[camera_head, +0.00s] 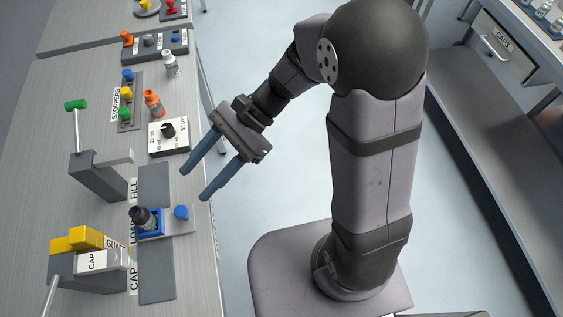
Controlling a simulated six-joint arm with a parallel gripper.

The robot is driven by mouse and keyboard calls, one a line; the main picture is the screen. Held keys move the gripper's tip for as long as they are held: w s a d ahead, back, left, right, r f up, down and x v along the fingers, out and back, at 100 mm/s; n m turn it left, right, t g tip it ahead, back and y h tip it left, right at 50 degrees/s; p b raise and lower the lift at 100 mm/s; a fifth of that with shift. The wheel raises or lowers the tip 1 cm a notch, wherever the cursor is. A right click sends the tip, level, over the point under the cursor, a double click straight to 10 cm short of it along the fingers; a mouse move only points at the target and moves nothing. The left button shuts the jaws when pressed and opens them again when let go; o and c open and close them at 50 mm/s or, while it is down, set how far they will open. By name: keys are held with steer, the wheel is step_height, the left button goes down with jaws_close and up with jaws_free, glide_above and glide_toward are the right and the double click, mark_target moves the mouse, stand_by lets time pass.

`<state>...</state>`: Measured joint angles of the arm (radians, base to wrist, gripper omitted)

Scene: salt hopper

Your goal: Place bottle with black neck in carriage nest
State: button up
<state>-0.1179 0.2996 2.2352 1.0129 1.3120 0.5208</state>
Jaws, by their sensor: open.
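A bottle with a black neck (143,217) stands in or at the blue nest (157,232) of the carriage (182,226). It looks slightly tilted in this view; its lower part is hidden by the nest, so I cannot tell how fully it is seated. A blue knob (181,212) sits on the carriage beside the nest. My gripper (195,183) is open and empty, its two blue fingers apart. It is above and to the right of the bottle in the picture, near the bench edge, and does not touch the bottle.
The cap station (97,262) with yellow blocks (76,240) is at the front. A dial box (168,136), orange-necked bottle (153,103) and white bottle (171,64) stand farther back.

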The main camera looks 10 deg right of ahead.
steer(key=d+f+n+t+h, duration=0.1)
steer(key=d+f+n+h, duration=0.1)
steer(key=d, duration=0.5)
steer(key=d+f+n+t+h, duration=0.2)
steer(key=d+n+h, duration=0.3)
steer(key=d, duration=0.3)
steer(key=d+f+n+t+h, duration=0.2)
steer(key=d+n, duration=0.3)
steer(key=d, duration=0.3)
steer(key=shift+s+d+f+h, duration=0.25)
steer(key=shift+s+f+h, duration=0.15)
steer(key=shift+f+h, duration=0.45)
steer(key=shift+r, duration=0.2)
steer(key=shift+r+p, duration=0.95)
steer(key=shift+p, duration=0.15)
steer(key=shift+c, duration=0.5)
